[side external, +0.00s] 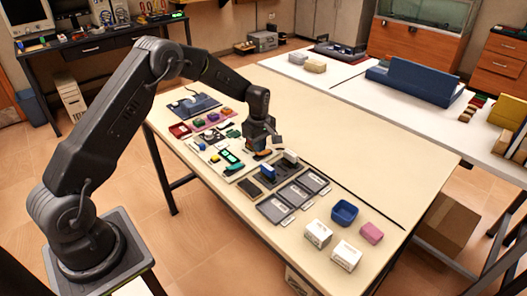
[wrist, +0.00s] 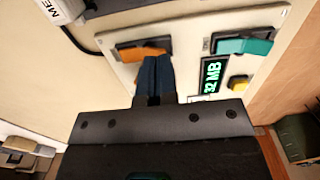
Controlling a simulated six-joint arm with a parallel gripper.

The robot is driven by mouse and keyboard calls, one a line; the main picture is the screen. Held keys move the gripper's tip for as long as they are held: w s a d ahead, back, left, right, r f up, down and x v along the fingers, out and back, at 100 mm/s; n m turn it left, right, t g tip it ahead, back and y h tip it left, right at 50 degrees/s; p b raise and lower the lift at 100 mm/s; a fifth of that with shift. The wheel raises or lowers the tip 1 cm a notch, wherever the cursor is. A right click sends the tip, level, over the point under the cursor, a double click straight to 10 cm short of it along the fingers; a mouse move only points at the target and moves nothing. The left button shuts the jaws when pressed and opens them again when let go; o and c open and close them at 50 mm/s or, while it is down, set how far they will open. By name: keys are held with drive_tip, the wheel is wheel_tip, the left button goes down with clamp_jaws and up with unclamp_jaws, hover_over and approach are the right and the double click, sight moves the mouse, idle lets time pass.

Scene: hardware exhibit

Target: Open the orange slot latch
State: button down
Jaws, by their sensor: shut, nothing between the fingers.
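The orange slot latch (wrist: 139,51) is a flat orange bar in a dark housing on a light panel (wrist: 185,30), at the upper middle of the wrist view. In the side view a bit of orange (side external: 264,154) shows just below my gripper (side external: 260,146). My gripper's blue-grey fingers (wrist: 155,62) are shut with nothing between them. Their tips lie at the right end of the orange latch, close to it or touching; I cannot tell which. The fingers hide part of that end.
A black cable (wrist: 78,42) runs left of the panel. A blue bin (side external: 344,212) and white boxes (side external: 318,233) stand at the table's near end.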

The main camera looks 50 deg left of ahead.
drive_tip(key=shift+f, duration=1.15)
drive_tip(key=shift+r, duration=3.6)
drive_tip(key=s+d+r+m+t, duration=0.1)
drive_tip(key=s+d+r+m, duration=0.4)
drive_tip(key=r, duration=0.4)
drive_tip(key=s+d+r+m+t, duration=0.2)
drive_tip(key=s+d+r+m, duration=0.1)
drive_tip(key=s+r, duration=0.45)
drive_tip(key=s+d+r+m+t, duration=0.1)
drive_tip(key=s+m, duration=0.4)
drive_tip(key=s, duration=0.5)
drive_tip(key=s+d+r+m+t, duration=0.1)
drive_tip(key=s+d+m, duration=0.3)
drive_tip(key=s, duration=0.6)
drive_tip(key=shift+d+r+m+t, duration=0.3)
drive_tip(key=shift+r+m, duration=0.2)
drive_tip(key=shift+r, duration=0.3)
